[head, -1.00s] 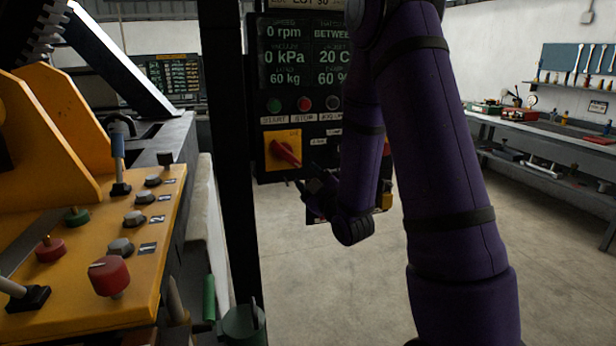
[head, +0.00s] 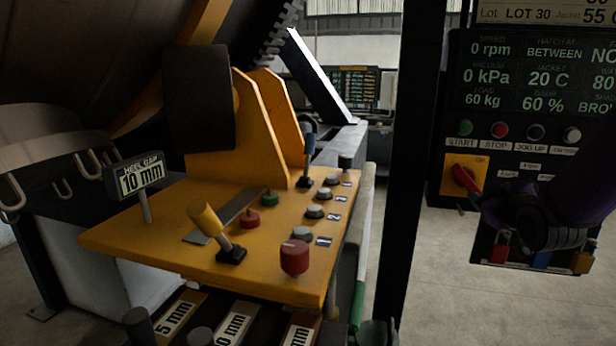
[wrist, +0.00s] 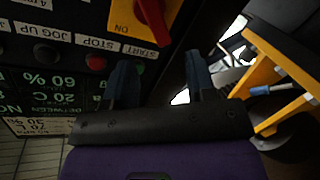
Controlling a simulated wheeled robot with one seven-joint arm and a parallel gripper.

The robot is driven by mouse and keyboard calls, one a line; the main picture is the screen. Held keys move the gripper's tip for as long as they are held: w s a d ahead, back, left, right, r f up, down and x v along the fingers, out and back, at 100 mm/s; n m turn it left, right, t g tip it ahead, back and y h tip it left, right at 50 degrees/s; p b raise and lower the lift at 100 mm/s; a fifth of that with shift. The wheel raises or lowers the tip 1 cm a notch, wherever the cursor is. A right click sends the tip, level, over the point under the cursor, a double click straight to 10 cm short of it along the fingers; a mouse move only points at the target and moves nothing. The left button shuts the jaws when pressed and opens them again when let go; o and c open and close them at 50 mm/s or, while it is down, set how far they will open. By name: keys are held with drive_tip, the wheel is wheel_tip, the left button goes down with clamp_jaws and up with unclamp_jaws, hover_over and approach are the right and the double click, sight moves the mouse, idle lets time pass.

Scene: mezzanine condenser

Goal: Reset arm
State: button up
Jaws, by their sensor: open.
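My gripper (head: 474,204) is at the right of the head view, in front of the lower part of a black control panel (head: 530,130). In the wrist view its two dark blue fingers (wrist: 160,80) stand apart with nothing between them. A red rotary switch on a yellow plate (head: 466,177) is just beside the gripper; it also shows at the top of the wrist view (wrist: 152,18), apart from the fingers. The panel's buttons and readouts appear upside down in the wrist view. My purple arm comes in from the right edge and hides part of the panel.
A black upright post (head: 408,170) stands between console and panel. Red, blue and yellow padlock-like items hang below the panel. Bare floor (head: 440,290) shows below the panel.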

drive_tip(key=s+a+r+m+g, duration=0.2)
drive_tip(key=s+g, duration=0.1)
drive_tip(key=s, duration=0.6)
drive_tip(key=s+a+r+m+g, duration=0.2)
drive_tip(key=s+a+g, duration=0.1)
drive_tip(key=s, duration=0.7)
drive_tip(key=s+a+r+m+g+y, duration=0.1)
drive_tip(key=s+a+r+m+g, duration=0.1)
drive_tip(key=s+g, duration=0.3)
drive_tip(key=s+a, duration=0.1)
drive_tip(key=s, duration=0.3)
drive_tip(key=shift+s+a+r, duration=0.15)
drive_tip(key=shift+s, duration=0.2)
